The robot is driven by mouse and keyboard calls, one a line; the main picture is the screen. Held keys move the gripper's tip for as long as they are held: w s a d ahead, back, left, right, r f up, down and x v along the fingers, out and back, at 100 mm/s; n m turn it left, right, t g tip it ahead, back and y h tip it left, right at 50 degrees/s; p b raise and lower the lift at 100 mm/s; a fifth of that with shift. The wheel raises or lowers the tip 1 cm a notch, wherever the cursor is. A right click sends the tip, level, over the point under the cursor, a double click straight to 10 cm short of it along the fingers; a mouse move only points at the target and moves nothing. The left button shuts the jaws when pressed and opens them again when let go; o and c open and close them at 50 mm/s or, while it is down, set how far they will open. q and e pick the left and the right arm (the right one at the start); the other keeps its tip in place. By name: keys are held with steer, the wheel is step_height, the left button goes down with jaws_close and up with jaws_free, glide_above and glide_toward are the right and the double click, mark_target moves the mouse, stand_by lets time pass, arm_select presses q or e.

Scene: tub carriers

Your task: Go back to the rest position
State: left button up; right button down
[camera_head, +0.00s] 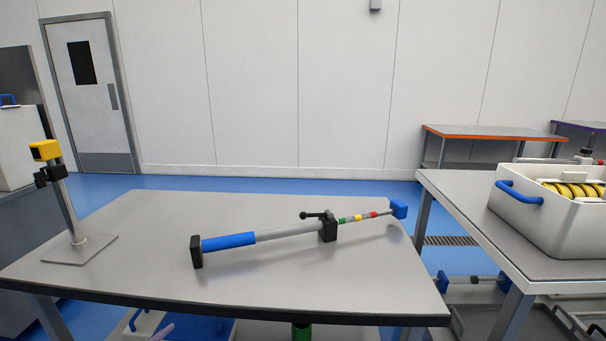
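Neither of my grippers shows in the head view, and no arm of mine can be made out there. A grey table (150,215) stands in front of me. On it lies a long telescopic tool (290,231) with a blue grip, a grey tube, a black clamp with a lever, and green, yellow and red bands towards a blue tip. A stand (68,208) with a yellow head rises from a flat plate at the table's left.
A white tub (550,225) with blue handles and yellow coiled contents sits on the right table (460,190). Another white tub (18,145) is at the left edge. An orange-edged table (490,132) stands at the back wall. Blue floor shows between the tables.

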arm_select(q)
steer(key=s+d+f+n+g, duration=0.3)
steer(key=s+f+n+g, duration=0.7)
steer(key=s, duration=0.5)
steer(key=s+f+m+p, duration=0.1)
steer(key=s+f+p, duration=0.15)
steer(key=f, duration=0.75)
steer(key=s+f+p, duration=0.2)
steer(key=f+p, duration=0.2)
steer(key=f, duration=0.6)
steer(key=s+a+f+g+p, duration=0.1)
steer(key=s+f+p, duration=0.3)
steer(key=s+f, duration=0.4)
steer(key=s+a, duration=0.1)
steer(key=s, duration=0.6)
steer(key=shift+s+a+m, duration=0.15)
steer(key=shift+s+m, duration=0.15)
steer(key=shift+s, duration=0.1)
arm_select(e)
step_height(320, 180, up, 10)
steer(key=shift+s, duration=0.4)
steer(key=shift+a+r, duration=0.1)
